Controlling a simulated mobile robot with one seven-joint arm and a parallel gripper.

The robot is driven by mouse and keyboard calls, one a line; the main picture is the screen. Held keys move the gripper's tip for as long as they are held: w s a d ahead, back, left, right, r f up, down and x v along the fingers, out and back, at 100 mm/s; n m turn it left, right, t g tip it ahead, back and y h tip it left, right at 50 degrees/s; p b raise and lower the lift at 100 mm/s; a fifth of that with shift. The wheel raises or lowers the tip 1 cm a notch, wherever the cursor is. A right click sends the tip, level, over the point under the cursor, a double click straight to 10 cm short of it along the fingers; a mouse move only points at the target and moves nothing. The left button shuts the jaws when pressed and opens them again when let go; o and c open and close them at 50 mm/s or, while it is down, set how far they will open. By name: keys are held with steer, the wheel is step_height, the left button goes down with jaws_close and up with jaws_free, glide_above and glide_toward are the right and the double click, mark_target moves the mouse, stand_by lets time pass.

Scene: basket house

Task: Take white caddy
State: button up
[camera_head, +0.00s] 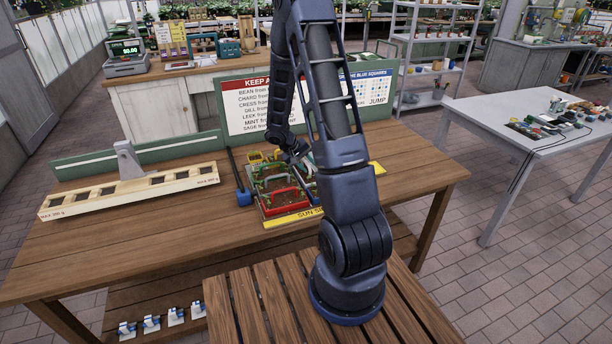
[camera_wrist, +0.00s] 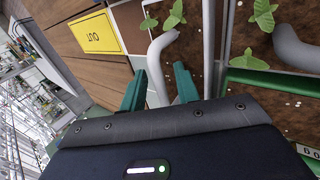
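In the wrist view, a pale grey-white bar-shaped handle (camera_wrist: 156,62) rises from a caddy with dark soil and green seedlings. I take this to be the white caddy. My gripper (camera_wrist: 160,90) has two teal fingers standing apart on either side of the handle. They look open, with the handle between them. In the head view my gripper (camera_head: 300,155) is low over the right part of a cluster of caddies, and my arm hides much of that side. The white caddy is mostly hidden there.
A red-handled caddy (camera_head: 287,200) and green and yellow ones crowd the tray. A yellow "OUT" label (camera_wrist: 96,33) is on the wooden table. A slotted cream rack (camera_head: 130,191) stands left.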

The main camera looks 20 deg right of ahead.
jaws_close()
